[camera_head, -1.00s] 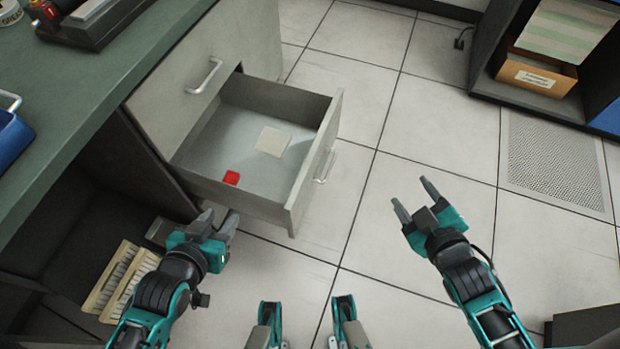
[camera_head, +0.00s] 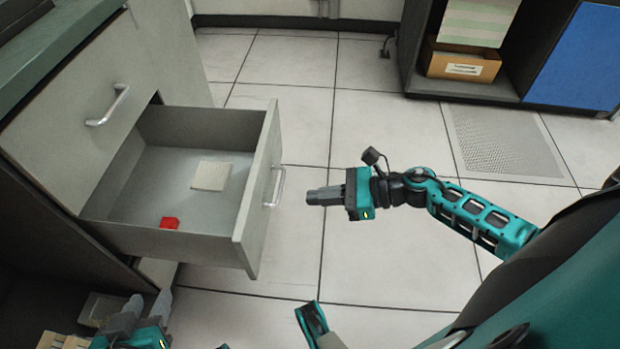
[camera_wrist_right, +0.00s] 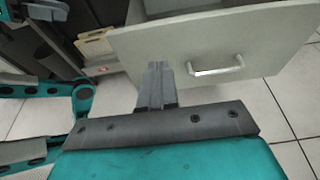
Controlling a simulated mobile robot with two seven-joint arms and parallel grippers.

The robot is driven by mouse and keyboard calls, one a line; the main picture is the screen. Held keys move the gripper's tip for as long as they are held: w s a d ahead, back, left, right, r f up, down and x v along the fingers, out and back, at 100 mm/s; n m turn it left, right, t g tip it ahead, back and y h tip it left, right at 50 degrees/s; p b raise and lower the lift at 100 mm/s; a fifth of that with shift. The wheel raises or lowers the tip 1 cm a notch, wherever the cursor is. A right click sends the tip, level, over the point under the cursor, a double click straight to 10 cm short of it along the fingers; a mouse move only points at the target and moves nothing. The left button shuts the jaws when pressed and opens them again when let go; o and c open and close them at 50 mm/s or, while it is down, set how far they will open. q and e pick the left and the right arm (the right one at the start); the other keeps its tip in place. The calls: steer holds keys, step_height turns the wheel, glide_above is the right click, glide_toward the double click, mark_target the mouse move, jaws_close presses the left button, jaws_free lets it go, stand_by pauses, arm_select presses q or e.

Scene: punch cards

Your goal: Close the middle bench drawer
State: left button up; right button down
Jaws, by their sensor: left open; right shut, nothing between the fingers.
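The middle bench drawer (camera_head: 250,205) stands pulled out from the grey bench in the head view. A red item (camera_head: 169,223) and a pale square card or pad (camera_head: 211,176) lie inside it. Its silver handle (camera_head: 276,187) is on the front panel. My right gripper (camera_head: 310,196) is shut and empty, a short way right of the handle and pointing at the drawer front. In the right wrist view, the fingertips (camera_wrist_right: 158,68) show before the drawer front, left of the handle (camera_wrist_right: 216,71). My left gripper (camera_head: 146,312) is open at the lower left, below the drawer, partly cut off.
A closed upper drawer with a handle (camera_head: 108,104) is above the open one. A dark shelf unit with a labelled cardboard box (camera_head: 461,63) and a blue panel (camera_head: 577,57) stands at the back right.

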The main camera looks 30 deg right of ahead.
glide_toward(252, 200)
steer(key=x, duration=0.5)
steer(key=shift+w+f+b, duration=0.1)
steer(key=shift+f+b, duration=0.25)
steer(key=shift+b, duration=0.05)
arm_select(q)
steer(key=shift+d+f, duration=0.1)
steer(key=shift+f, duration=0.15)
arm_select(e)
steer(key=shift+w+a, duration=0.35)
steer(key=shift+a, duration=0.2)
arm_select(q)
steer(key=shift+w, duration=0.1)
arm_select(e)
steer(key=shift+a, duration=0.1)
